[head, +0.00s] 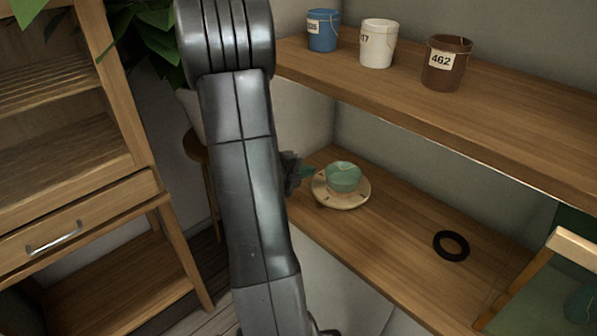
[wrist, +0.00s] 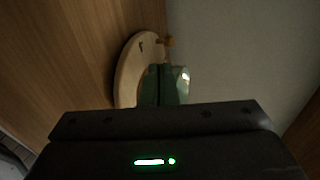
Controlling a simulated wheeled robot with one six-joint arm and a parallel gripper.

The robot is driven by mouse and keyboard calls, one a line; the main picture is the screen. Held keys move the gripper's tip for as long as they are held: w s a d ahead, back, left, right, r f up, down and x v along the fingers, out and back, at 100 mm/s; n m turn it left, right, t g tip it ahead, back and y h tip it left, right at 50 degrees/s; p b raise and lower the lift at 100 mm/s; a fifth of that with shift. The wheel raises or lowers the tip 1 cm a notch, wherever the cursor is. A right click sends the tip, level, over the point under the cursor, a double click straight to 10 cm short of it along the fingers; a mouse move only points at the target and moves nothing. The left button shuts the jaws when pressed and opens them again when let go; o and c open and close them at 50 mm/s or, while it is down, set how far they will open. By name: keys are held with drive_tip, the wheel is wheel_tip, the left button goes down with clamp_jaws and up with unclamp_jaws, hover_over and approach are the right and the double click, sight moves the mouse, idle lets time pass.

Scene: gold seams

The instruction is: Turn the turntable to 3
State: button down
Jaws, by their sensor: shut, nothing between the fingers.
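The turntable (head: 326,196) is a round, pale wooden disc on the lower shelf, with a green bowl-shaped piece (head: 343,177) on its middle. Dark marks show on its rim, too small to read in the head view. In the wrist view the turntable (wrist: 127,75) shows partly, with one dark mark near its top and a small brass-coloured piece (wrist: 166,42) at its edge. My gripper (head: 312,171) is at the disc's left side, partly hidden behind my arm. In the wrist view my gripper (wrist: 160,68) is shut and empty, in front of the green piece; contact cannot be told.
A black ring (head: 451,232) lies on the lower shelf (head: 385,230) to the right. A wooden-edged green item (head: 545,285) stands at the right. Blue (head: 322,30), white (head: 377,45) and brown (head: 447,64) buckets stand on the upper shelf. A wooden cabinet (head: 75,195) is at left.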

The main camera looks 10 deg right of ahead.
sight(324, 176)
drive_tip(key=x, duration=0.5)
drive_tip(key=r+x, duration=0.1)
drive_tip(key=x, duration=0.1)
drive_tip(key=shift+w+d+f, duration=0.1)
drive_tip(key=shift+w+d, duration=0.1)
drive_tip(key=shift+d, duration=0.15)
drive_tip(key=shift+w+d, duration=0.25)
drive_tip(key=shift+d, duration=0.1)
drive_tip(key=shift+f, duration=0.1)
drive_tip(key=shift+w+d, duration=0.4)
drive_tip(key=shift+d, duration=0.25)
drive_tip(key=shift+a, duration=0.1)
drive_tip(key=v, duration=1.3)
drive_tip(key=shift+s+a+p, duration=0.2)
drive_tip(key=shift+a+p, duration=0.1)
